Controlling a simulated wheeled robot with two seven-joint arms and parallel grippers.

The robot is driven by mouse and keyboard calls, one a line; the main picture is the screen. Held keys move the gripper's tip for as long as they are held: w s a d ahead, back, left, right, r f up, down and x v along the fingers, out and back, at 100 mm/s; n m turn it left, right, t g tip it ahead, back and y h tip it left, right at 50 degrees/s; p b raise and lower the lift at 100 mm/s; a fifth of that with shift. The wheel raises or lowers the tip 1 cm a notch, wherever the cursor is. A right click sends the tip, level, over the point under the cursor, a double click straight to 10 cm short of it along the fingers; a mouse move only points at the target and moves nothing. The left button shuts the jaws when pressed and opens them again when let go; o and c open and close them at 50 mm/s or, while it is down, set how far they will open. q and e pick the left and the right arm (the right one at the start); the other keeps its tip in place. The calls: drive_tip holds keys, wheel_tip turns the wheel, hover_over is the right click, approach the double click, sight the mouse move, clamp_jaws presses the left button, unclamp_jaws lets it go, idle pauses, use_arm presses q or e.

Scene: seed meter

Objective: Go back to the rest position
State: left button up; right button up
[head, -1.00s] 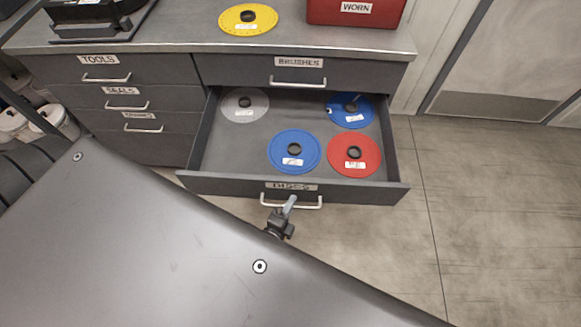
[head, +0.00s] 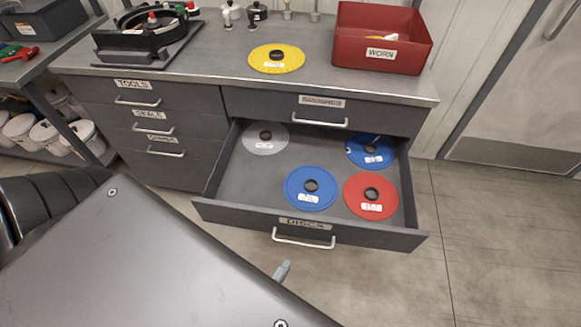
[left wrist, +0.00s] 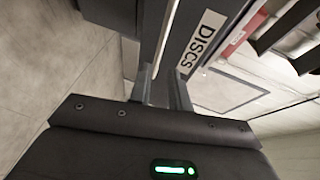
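My left gripper (head: 283,270) shows as a grey fingertip past the edge of my own dark body, below the handle (head: 303,240) of the open DISCS drawer (head: 308,226). A gap separates the fingertip from the handle in the head view. In the left wrist view my left gripper (left wrist: 160,88) has its two fingers apart, with the drawer front and its DISCS label (left wrist: 201,41) beyond them. The pale handle bar (left wrist: 169,40) lines up with the space between the fingers. My right gripper is in neither view.
The drawer holds a grey disc (head: 265,138), two blue discs (head: 311,188) (head: 371,152) and a red disc (head: 371,197). A yellow disc (head: 276,58) and a red WORN bin (head: 385,40) stand on the counter (head: 215,60). Floor (head: 500,240) at right is clear.

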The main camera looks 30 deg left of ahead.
use_arm(q)
drive_tip(key=shift+s, duration=0.2)
idle(0.5)
drive_tip(key=s+f+n+g+h, duration=0.1)
drive_tip(key=s+f+n+g, duration=0.35)
drive_tip(key=f, duration=0.55)
drive_tip(key=s+f+n+g+h, duration=0.1)
drive_tip(key=s+f+n+g, duration=0.2)
drive_tip(key=s+f, duration=0.5)
drive_tip(key=s+a+f+n+g+y, duration=0.1)
drive_tip(key=s+a+f+n+g, duration=0.25)
drive_tip(key=s+a+f, duration=0.35)
drive_tip(key=s+a+f+n+g+y, duration=0.1)
drive_tip(key=s+a+f+n+g, duration=0.25)
drive_tip(key=f, duration=0.45)
drive_tip(key=w, duration=0.1)
drive_tip(key=w+a, duration=0.1)
drive_tip(key=w, duration=0.1)
drive_tip(key=w+a+f, duration=0.1)
drive_tip(key=w, duration=0.1)
drive_tip(key=shift+a, duration=0.2)
drive_tip(key=shift+s, duration=0.1)
